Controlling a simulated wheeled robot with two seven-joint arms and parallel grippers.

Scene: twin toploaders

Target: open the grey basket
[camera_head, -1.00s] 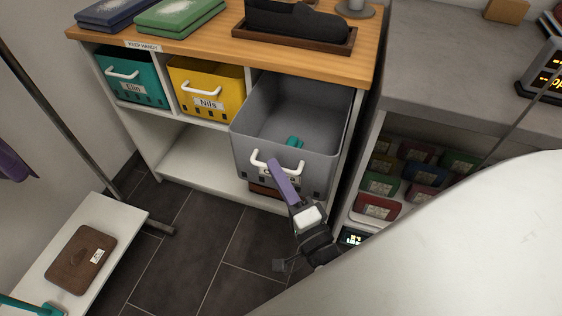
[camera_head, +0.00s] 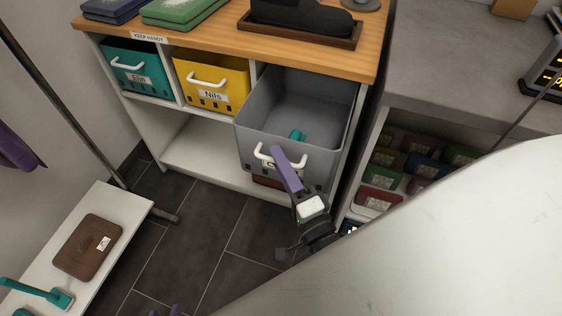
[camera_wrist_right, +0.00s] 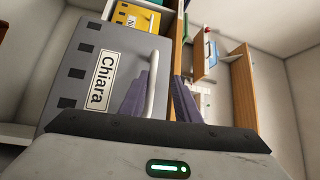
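The grey basket (camera_head: 258,135) sticks well out of the right bay of the shelf, its top open and a small teal thing (camera_head: 298,135) inside. Its front shows a white handle (camera_head: 264,156); in the right wrist view the front (camera_wrist_right: 85,75) is labelled "Chiara". My right gripper (camera_head: 277,152), with purple fingers, is at this handle. In the right wrist view the handle (camera_wrist_right: 153,85) runs beside the left finger, with a gap to the other finger of the gripper (camera_wrist_right: 164,78). Only purple tips of my left gripper (camera_head: 168,311) show at the bottom edge.
A teal basket (camera_head: 135,66) and a yellow basket (camera_head: 212,83) sit in the bays to the left. A grey counter with shelved boxes (camera_head: 378,200) stands close on the right. A white bench (camera_head: 90,215) is at the lower left. Dark floor lies free between.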

